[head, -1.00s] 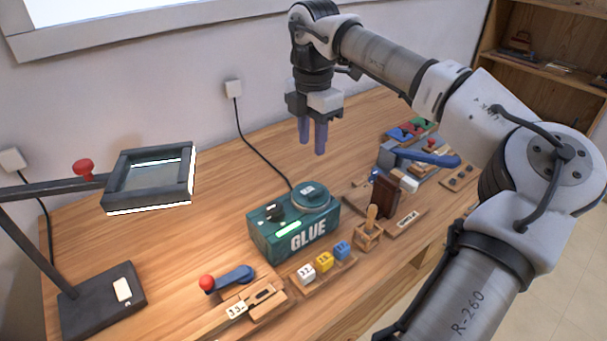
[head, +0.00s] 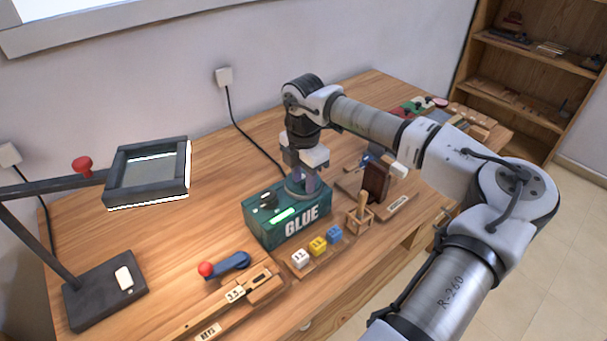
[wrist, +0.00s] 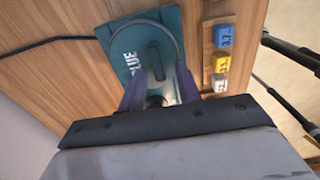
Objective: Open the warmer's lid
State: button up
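The warmer is a green box marked GLUE (head: 285,225) on the wooden bench, with a glowing green strip on top. Its round lid (wrist: 148,42) lies flat on the box in the wrist view, with a raised bar handle across its middle. My gripper (head: 306,188) points down over the lid at the right part of the warmer. In the wrist view my gripper's two purple fingers (wrist: 160,76) are apart, one to each side of the handle's near end. I cannot tell whether they touch the lid. In the head view the fingers hide part of the lid.
White, yellow and blue number blocks (head: 318,246) stand in front of the warmer. A wooden holder with a peg (head: 360,218) is to its right. A red-knobbed blue lever (head: 228,264) and a lamp (head: 150,172) are at left.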

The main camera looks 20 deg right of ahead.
jog(key=shift+c, duration=0.4)
grip_shut()
jog(key=w+d+b, duration=0.2)
jog(key=d, duration=0.5)
jog(key=shift+w, duration=0.3)
jog(key=shift+o, duration=0.4)
grip_release()
